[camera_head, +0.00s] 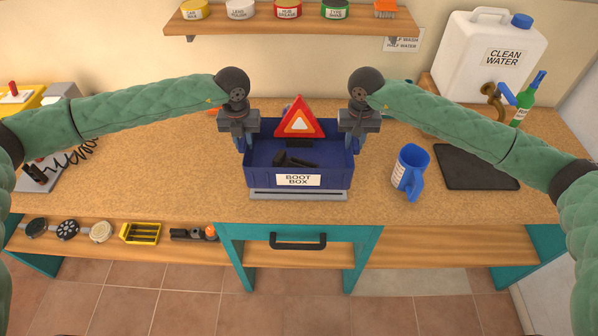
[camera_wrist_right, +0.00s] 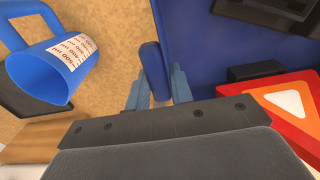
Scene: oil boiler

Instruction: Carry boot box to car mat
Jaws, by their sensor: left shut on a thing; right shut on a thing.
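The blue boot box (camera_head: 247,172), labelled BOOT BOX, is upright near the middle of the bench. A red warning triangle (camera_head: 299,118) stands in its back part and dark items (camera_head: 296,160) lie inside. My left gripper (camera_head: 241,145) is shut on the box's left side. My right gripper (camera_head: 352,145) is shut on its right side; the right wrist view shows the fingers around a blue grip (camera_wrist_right: 153,72) beside the box wall. A black mat (camera_head: 478,166), likely the car mat, lies on the bench to the right.
A blue jug (camera_head: 410,171) stands between the box and the mat. A grey flat plate (camera_head: 298,195) shows at the box's front base; contact is unclear. A green bottle (camera_head: 528,98) and white water container (camera_head: 487,55) stand behind the mat. A shelf (camera_head: 290,22) hangs above.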

